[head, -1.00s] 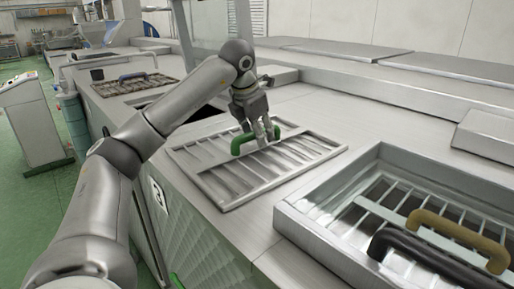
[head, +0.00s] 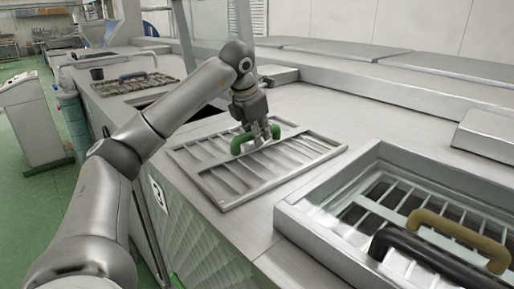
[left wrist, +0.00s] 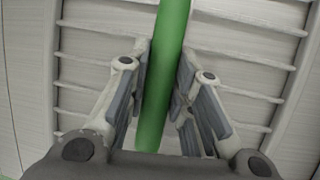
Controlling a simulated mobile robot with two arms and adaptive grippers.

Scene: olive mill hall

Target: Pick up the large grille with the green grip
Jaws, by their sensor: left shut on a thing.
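The large grille (head: 222,181) is a flat metal frame with slanted bars, lying on the steel top of the machine. Its green grip (head: 238,146) stands up from its middle bar. My left gripper (head: 262,138) reaches down from above and is shut on the green grip. In the left wrist view the green grip (left wrist: 163,80) runs between the two fingers, with the grille's bars (left wrist: 95,85) behind it. The grille appears to rest flat on the surface. My right gripper is not in view.
At the right, a raised steel-framed opening (head: 292,212) holds bars with a tan handle (head: 462,236) and a black handle (head: 425,252). Another grille (head: 130,86) with a dark handle lies farther back at left. A control cabinet (head: 35,120) stands on the green floor.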

